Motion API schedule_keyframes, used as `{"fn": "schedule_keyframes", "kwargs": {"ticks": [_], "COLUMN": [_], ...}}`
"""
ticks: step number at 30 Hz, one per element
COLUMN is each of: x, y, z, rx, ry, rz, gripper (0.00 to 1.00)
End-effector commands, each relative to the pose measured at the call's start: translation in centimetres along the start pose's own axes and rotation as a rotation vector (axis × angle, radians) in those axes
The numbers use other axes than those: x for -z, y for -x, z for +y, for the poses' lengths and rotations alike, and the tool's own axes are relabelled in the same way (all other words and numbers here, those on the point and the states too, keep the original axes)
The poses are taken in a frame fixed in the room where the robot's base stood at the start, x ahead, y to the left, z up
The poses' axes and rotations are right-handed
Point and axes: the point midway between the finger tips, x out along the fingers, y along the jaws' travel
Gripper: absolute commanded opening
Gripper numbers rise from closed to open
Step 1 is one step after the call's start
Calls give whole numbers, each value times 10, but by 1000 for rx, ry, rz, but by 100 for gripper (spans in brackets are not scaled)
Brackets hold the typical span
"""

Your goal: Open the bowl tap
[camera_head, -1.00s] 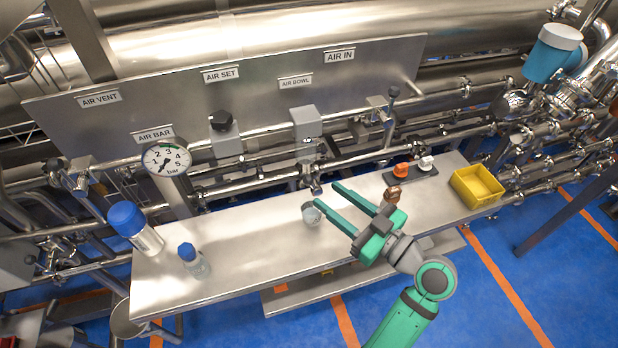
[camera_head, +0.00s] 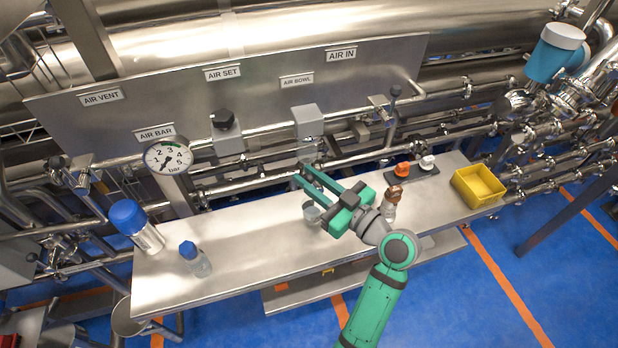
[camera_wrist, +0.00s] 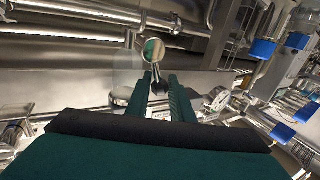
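Below the AIR BOWL label (camera_head: 296,80) a grey box (camera_head: 308,121) sits on the pipe, with a bowl (camera_head: 307,151) hanging under it. The tap at the bowl's lower end is hidden behind my fingers in the head view. My gripper (camera_head: 302,173) is open and empty there, its two green fingers pointing at the area under the bowl. In the wrist view my fingers (camera_wrist: 160,95) stand apart. A small dark piece (camera_wrist: 160,86) shows between their tips, below a round shiny metal part (camera_wrist: 153,49). I cannot tell whether either finger touches it.
A small cup (camera_head: 312,213) stands on the steel bench (camera_head: 255,238) below my gripper. A brown-topped bottle (camera_head: 391,203) is close right of my wrist. A yellow bin (camera_head: 478,187) is at right, blue-capped bottles (camera_head: 135,225) at left. The pressure gauge (camera_head: 168,157) is left.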

Motion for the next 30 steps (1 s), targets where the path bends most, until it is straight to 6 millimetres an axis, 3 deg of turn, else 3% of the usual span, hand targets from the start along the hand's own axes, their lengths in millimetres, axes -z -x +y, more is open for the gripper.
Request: {"fn": "schedule_keyframes", "kwargs": {"ticks": [3,8,18,27,28,30], "x": [0,0,4,4,4,4], "y": [0,1,10,10,10,10], "z": [0,2,19,20,20,20], "rx": [0,0,-7,-8,-8,-8], "ry": [0,-39,-365,-377,-377,-377], "rz": [0,18,193,200,200,199], "gripper": [0,0,0,0,28,39]}}
